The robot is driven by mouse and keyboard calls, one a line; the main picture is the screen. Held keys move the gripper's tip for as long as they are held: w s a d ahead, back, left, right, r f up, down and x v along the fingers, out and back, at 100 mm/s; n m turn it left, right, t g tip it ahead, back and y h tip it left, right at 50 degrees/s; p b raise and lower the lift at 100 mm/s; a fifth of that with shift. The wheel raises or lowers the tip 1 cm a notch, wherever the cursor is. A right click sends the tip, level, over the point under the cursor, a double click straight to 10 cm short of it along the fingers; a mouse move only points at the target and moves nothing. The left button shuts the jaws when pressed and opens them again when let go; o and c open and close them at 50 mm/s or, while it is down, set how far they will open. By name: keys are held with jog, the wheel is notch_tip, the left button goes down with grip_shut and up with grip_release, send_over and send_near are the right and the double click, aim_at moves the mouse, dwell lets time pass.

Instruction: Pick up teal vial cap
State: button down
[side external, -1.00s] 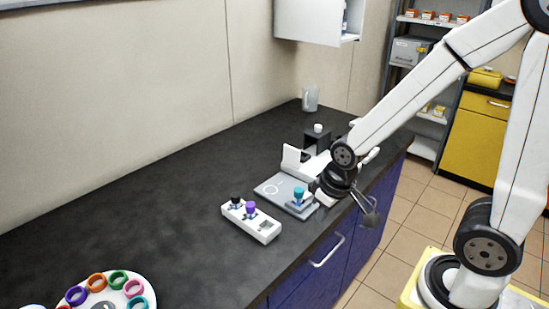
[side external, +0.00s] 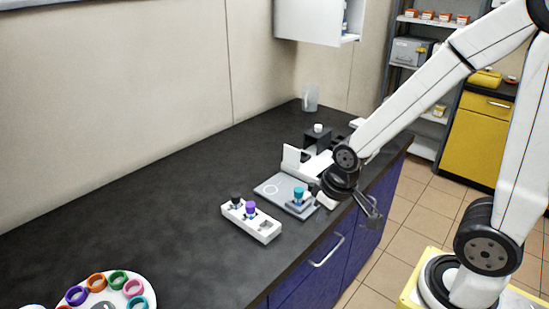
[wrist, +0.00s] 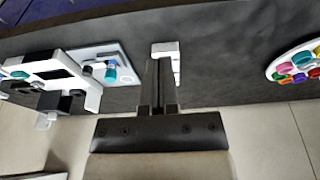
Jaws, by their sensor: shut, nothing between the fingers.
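The teal vial cap (side external: 298,192) sits on a vial standing on the grey plate (side external: 270,188) near the counter's front edge. In the wrist view the teal cap (wrist: 111,71) is left of my gripper (wrist: 160,62), clear of the fingers. The fingers are shut with nothing between them. In the side view my gripper (side external: 315,189) is just right of the cap; whether it touches cannot be told there.
A white rack (side external: 262,231) with a black cap (side external: 236,200) and a purple cap (side external: 251,207) stands left of the plate. A white upright panel (side external: 291,159) is behind. A round tray (side external: 128,300) of coloured rings is far left. Mid-counter is clear.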

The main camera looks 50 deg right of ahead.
jog(key=shift+c, duration=1)
grip_release()
jog(key=w+d+m+g, duration=0.1)
jog(key=w+d+m, duration=0.3)
jog(key=w+m, duration=0.1)
jog(key=w+d+f+m, duration=0.1)
jog(key=w+d+m, duration=0.3)
jog(key=m, duration=0.4)
jog(key=w+d+m+g, duration=0.1)
jog(key=w+d+m, duration=0.4)
jog(key=w+m, duration=0.1)
jog(key=shift+w+f+m+g, duration=0.25)
jog(key=shift+w+m+g, duration=0.05)
jog(key=shift+w, duration=0.3)
jog(key=shift+w+d+f+m, duration=0.15)
jog(key=shift+w+d+m, duration=0.2)
jog(key=shift+d+m, duration=0.35)
jog(key=shift+a+f, duration=0.1)
jog(key=shift+a, duration=0.05)
